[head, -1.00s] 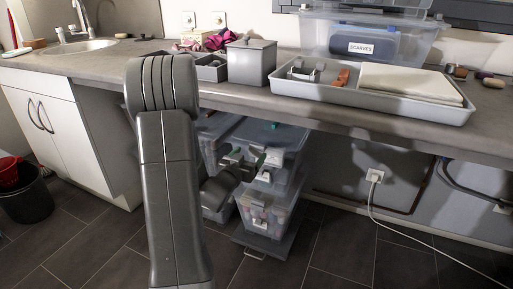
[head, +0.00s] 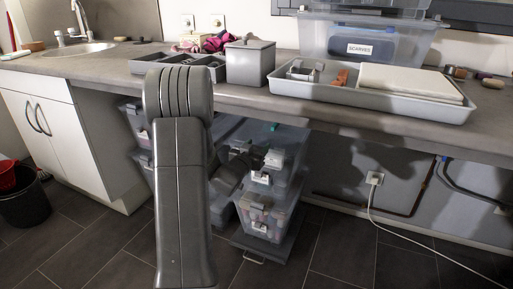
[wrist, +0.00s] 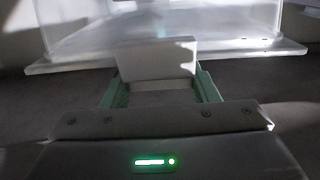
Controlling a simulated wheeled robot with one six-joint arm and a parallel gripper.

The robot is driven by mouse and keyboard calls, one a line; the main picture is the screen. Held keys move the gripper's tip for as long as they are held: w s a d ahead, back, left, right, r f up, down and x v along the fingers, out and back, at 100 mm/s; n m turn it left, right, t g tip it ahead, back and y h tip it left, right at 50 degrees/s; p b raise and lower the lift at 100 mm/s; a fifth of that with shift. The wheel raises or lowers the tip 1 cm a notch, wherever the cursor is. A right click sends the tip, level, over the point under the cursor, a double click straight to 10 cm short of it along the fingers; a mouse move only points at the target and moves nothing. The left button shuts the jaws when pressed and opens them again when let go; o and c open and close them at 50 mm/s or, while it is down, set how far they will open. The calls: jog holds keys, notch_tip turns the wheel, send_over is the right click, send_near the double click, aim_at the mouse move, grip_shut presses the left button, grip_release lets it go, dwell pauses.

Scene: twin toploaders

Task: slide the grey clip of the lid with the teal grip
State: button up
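A pale grey clip (wrist: 157,58) sits at the lid's rim (wrist: 75,66) in the wrist view, midway along it. A faint teal patch (wrist: 161,32) shows behind it; in the head view the teal grip (head: 275,127) is on top of the right-hand box stack under the counter. My gripper (wrist: 158,80) has one green finger at each side of the clip, their tips at its edges. Whether they press on it is not clear. In the head view my gripper (head: 259,158) is at the grey clip (head: 274,159) on the front of that box, partly behind my arm.
A clear lower box (head: 265,217) with pale contents stands below, on a dark base (head: 262,246). More clear boxes (head: 137,115) stand to the left. The counter (head: 235,95) overhangs the stack. A white cable (head: 373,211) hangs to the right.

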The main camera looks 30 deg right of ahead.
jog(key=c, duration=0.5)
jog(key=shift+x, duration=1.05)
jog(key=o, duration=1.4)
jog(key=shift+s, duration=0.1)
jog(key=p+v, duration=0.2)
jog(key=v, duration=1.1)
jog(key=shift+s+a, duration=0.25)
jog(key=shift+a, duration=0.1)
